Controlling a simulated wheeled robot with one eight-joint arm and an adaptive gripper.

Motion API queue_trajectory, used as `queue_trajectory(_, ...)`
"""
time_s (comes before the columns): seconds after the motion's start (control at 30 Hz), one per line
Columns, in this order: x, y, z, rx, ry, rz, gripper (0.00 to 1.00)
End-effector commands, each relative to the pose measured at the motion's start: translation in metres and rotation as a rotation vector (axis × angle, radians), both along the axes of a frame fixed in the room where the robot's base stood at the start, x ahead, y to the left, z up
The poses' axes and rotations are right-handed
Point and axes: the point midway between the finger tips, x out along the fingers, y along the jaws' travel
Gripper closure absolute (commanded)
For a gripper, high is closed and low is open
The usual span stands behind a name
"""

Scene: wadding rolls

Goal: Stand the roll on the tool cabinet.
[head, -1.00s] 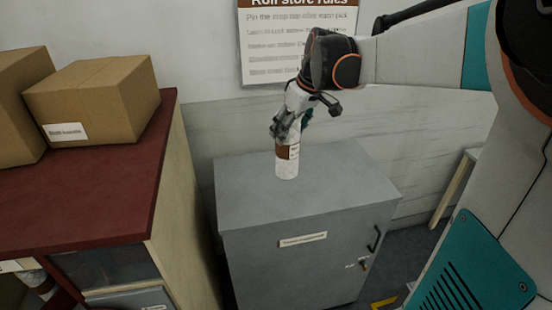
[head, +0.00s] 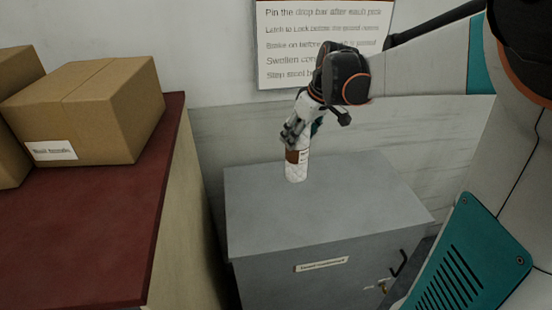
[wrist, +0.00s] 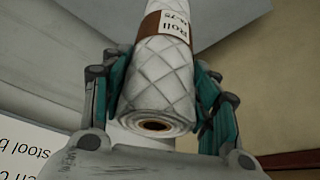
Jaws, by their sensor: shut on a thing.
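The roll (head: 296,172) is white and quilted with a brown label band, and is close to upright at the top of the grey tool cabinet (head: 350,205). Its lower end appears at or just above the cabinet top; I cannot tell if it touches. My gripper (head: 295,140) is shut on the upper part of the roll. In the wrist view the roll (wrist: 160,75) lies between the teal fingers of my gripper (wrist: 160,100), with its near end and hollow core facing the camera. The cabinet's front has a label and a dark handle.
A dark red counter (head: 90,225) with cardboard boxes (head: 95,105) stands to the left, with a gap before the cabinet. A rules poster (head: 320,45) hangs on the wall behind. The cabinet top is otherwise bare.

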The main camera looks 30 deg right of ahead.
Motion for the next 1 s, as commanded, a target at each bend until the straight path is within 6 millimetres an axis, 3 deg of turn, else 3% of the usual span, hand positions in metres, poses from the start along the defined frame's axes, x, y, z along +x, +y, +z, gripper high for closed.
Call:
queue_trajectory(0.1,0.001,0.0,-0.032,0.0,0.0,0.0,0.73)
queue_trajectory(0.4,0.001,0.0,-0.099,0.0,0.0,0.0,0.73)
queue_trajectory(1.0,0.001,0.0,-0.157,0.0,0.0,0.0,0.73)
